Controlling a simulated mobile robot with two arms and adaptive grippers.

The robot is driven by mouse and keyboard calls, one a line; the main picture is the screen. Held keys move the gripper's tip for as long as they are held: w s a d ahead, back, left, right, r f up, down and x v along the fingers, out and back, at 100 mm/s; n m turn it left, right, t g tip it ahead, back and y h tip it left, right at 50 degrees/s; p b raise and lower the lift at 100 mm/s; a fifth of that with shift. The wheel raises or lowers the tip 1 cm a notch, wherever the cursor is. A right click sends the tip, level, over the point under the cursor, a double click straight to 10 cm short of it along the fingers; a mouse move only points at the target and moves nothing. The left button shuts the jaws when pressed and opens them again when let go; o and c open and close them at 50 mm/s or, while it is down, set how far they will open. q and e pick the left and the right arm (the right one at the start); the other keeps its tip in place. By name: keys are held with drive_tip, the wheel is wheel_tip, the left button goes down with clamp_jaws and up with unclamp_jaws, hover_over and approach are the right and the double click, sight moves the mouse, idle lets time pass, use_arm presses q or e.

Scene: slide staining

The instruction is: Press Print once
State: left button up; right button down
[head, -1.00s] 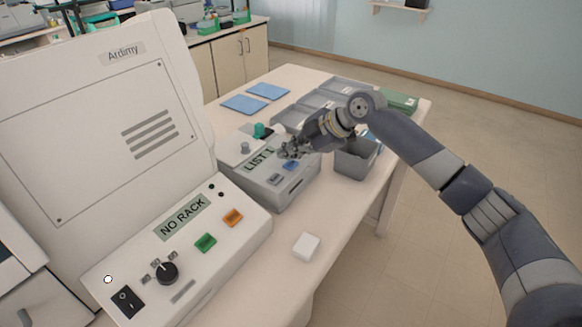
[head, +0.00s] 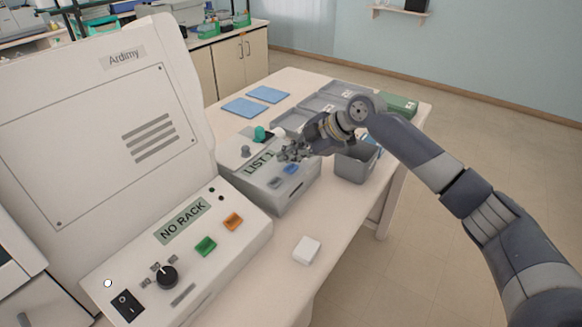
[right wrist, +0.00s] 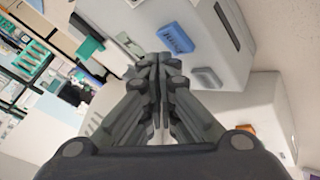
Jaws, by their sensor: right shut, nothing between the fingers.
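The small grey printer-like device (head: 262,190) stands on the bench, with a green display (head: 258,162) reading "LIST 1". Its front has a blue button (head: 291,169) and a grey-blue button (head: 275,183). In the right wrist view, the blue button (right wrist: 176,37) bears lettering too blurred to read, and the grey-blue one (right wrist: 208,78) is beside it. My right gripper (head: 284,154) is shut and empty, just above the front panel near the display and blue button. In the right wrist view its fingertips (right wrist: 157,62) appear beside the blue button; contact cannot be told. My left gripper is not in view.
A large white "Ardimy" machine (head: 90,130) with a "NO RACK" display and green and orange buttons stands at left. A white block (head: 307,250) lies in front. A grey bin (head: 355,163) stands right of the device, with grey trays (head: 325,103) and blue mats (head: 243,107) behind.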

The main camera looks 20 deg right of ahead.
sight(290, 169)
drive_tip(key=shift+f, duration=0.1)
drive_tip(key=shift+f, duration=0.3)
drive_tip(key=shift+f, duration=0.4)
idle(0.9)
drive_tip(key=shift+r, duration=0.1)
drive_tip(key=shift+r+p, duration=0.45)
drive_tip(key=shift+r, duration=0.25)
drive_tip(key=shift+r, duration=0.1)
wheel_tip(290, 169, up, 5)
drive_tip(key=p, duration=0.4)
